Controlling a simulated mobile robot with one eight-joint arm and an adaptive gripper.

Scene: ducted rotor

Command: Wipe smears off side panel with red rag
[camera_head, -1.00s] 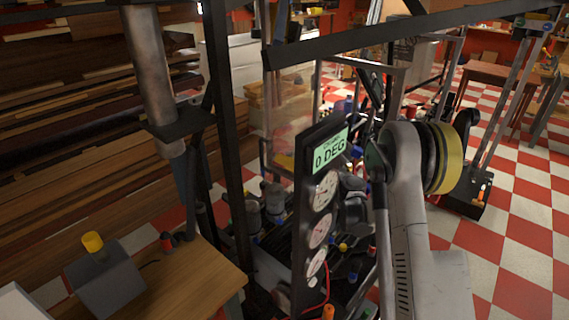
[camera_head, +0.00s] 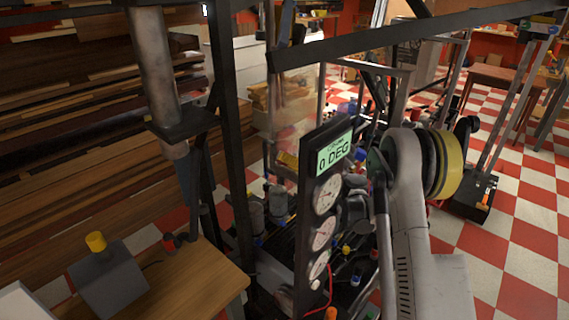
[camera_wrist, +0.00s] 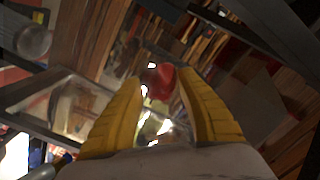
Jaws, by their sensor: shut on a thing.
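My gripper (camera_wrist: 158,80) shows in the wrist view as two yellow fingers. It is shut on the red rag (camera_wrist: 159,82), a small crumpled red bundle between the fingertips. A clear side panel (camera_head: 292,105) in a dark frame stands left of centre in the head view, behind the gauge board. Pale, hazy marks show on it, but they are too faint to outline. In the wrist view, bright patches lie behind and below the rag. I cannot tell whether the rag touches the panel. I cannot make out my gripper or the rag in the head view.
A dark gauge board (camera_head: 322,215) with a green "0 DEG" display stands close to my arm. Dark metal posts and beams (camera_head: 232,130) surround the panel. A wooden table (camera_head: 190,285) with a grey block (camera_head: 108,285) is at front left.

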